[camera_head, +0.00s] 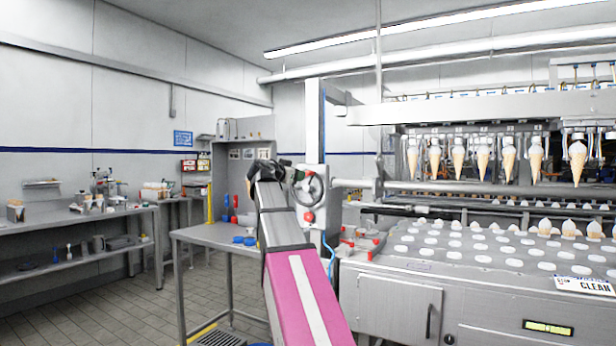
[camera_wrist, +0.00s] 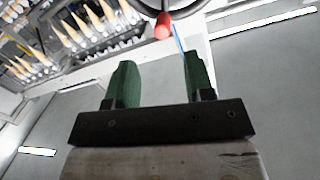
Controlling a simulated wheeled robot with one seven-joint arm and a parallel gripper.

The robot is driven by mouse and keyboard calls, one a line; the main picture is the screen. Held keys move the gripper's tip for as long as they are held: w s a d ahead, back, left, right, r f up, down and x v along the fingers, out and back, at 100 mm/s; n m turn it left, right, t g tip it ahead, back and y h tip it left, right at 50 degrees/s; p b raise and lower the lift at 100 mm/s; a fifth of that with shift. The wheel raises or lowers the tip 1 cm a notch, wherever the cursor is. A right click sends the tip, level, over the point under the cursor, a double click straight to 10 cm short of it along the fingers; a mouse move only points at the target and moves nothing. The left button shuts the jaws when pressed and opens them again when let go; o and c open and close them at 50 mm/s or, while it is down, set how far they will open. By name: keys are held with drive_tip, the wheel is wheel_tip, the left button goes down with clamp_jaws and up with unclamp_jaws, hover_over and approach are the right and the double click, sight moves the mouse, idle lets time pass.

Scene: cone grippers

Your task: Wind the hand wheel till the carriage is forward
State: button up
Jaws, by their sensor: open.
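The hand wheel (camera_head: 322,190) stands upright on the white column left of the cone machine. A red round piece (camera_head: 308,216) shows just below its rim. My gripper (camera_head: 290,174) is at the wheel's upper left, partly overlapping it in the head view. In the wrist view my gripper's green fingers (camera_wrist: 160,72) are apart with nothing between them. Part of the wheel and a red knob (camera_wrist: 163,26) lie beyond the fingertips; I see no contact. A row of holders with cones (camera_head: 483,155) hangs from the machine's beam; I cannot tell which part is the carriage.
A metal table (camera_head: 205,236) with blue items stands left of my arm. The machine's deck (camera_head: 400,268) with many white-topped pockets fills the right. A workbench (camera_head: 75,218) with tools is at far left. The tiled floor between is open.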

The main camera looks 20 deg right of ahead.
sight(313, 175)
drive_tip(key=w+d+n+g, duration=0.1)
drive_tip(key=w+d+n, duration=0.1)
drive_tip(key=d+n, duration=0.1)
drive_tip(key=w+d+n+g, duration=0.1)
drive_tip(key=w+d+n, duration=0.1)
drive_tip(key=d+n, duration=0.1)
drive_tip(key=w+d+n+g, duration=0.1)
drive_tip(key=d+n+g, duration=0.1)
drive_tip(key=n, duration=0.3)
drive_tip(key=shift+w+d+f, duration=0.4)
drive_tip(key=shift+d, duration=0.3)
clamp_jaws()
